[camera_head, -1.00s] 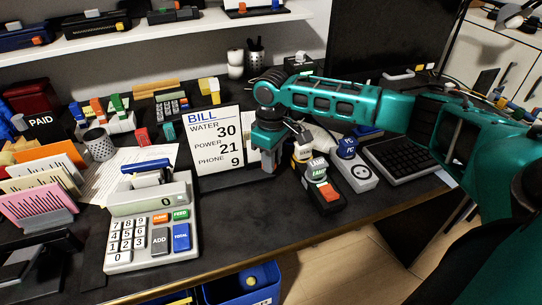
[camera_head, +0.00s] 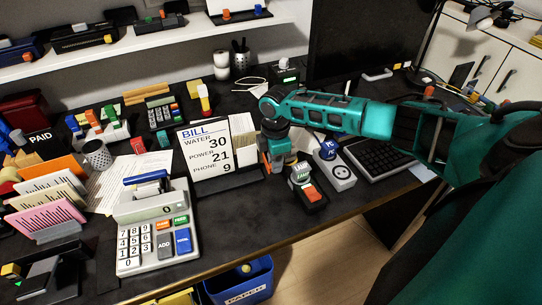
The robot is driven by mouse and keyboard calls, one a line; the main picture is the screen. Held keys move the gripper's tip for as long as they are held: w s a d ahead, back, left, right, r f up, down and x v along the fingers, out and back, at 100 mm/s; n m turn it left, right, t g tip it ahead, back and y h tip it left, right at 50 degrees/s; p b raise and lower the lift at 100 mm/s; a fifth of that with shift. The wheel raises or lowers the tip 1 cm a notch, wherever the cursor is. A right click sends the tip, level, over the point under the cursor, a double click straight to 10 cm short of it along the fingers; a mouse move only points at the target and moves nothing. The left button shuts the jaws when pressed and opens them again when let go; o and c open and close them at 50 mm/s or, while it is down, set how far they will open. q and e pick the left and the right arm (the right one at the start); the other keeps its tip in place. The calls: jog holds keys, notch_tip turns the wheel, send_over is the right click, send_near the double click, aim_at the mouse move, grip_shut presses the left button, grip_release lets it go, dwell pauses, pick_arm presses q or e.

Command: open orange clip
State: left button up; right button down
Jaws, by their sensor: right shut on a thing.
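The bill sheet (camera_head: 207,150) stands upright in a dark holder behind the calculator, with another pale sheet (camera_head: 242,135) showing behind its right edge. A small orange part, which looks like the orange clip (camera_head: 265,160), shows low by the right side of these sheets. My right gripper (camera_head: 275,163) points down there and is shut on it. The fingers and wrist hide most of the clip, so I cannot tell whether its jaws are open. My left gripper is not in view.
A calculator (camera_head: 155,235) stands in front of the bill. A keyboard (camera_head: 378,160) lies farther right. The dark desk between calculator and stamps is clear.

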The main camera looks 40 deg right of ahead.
jog(key=shift+w+d+n, duration=0.1)
jog(key=shift+d+n, duration=0.2)
jog(key=shift+n, duration=0.35)
jog(key=shift+w+d+n, duration=0.1)
jog(key=shift+d+n, duration=0.15)
jog(key=shift+n, duration=0.4)
jog(key=c, duration=1)
grip_release()
notch_tip(320, 180, up, 13)
